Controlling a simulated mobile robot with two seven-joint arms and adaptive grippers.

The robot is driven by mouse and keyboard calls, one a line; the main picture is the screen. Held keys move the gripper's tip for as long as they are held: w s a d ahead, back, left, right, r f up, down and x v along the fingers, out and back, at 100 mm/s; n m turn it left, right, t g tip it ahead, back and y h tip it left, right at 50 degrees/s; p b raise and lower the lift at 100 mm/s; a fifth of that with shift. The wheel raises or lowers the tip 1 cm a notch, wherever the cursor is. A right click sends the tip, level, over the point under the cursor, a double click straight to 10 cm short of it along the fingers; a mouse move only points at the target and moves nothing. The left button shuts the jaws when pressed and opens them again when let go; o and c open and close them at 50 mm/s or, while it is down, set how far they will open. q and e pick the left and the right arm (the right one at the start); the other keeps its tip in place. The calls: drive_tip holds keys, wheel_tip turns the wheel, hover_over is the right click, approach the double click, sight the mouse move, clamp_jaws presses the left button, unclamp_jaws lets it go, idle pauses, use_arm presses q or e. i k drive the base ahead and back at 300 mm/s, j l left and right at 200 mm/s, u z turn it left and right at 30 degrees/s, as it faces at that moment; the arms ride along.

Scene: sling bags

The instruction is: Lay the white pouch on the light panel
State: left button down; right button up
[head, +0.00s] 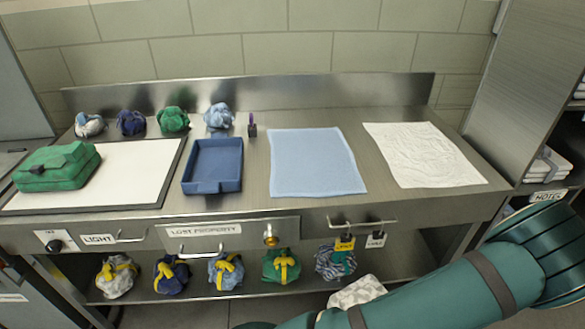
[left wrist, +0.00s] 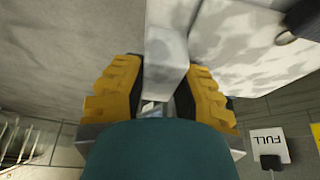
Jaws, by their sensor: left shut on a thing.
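The light panel (head: 125,178) is a white board with a dark rim at the left of the steel counter. A green bag (head: 58,168) lies on its left part. A white and grey mottled pouch (head: 357,291) shows low in front of the counter in the head view, partly hidden by my green arm. In the left wrist view, my left gripper (left wrist: 160,88) has its yellow fingers shut on a pale strap-like part of the white pouch (left wrist: 250,45), whose mottled body fills the upper right. The left fingers are hidden in the head view. My right gripper is in neither view.
A blue tray (head: 213,187), a blue cloth (head: 316,163) and a white cloth (head: 423,154) lie right of the panel. Several bundled bags stand along the back. More bags sit on the shelf below. Tags (head: 375,240) hang from the counter's front rail.

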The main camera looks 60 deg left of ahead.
sight(127, 172)
drive_tip(key=k+j, duration=0.2)
drive_tip(key=k, duration=0.25)
drive_tip(key=k+j, duration=0.15)
drive_tip(key=k, duration=0.3)
drive_tip(key=k+j+u, duration=0.1)
drive_tip(key=k, duration=0.35)
drive_tip(key=k+j, duration=0.55)
drive_tip(key=k, duration=0.3)
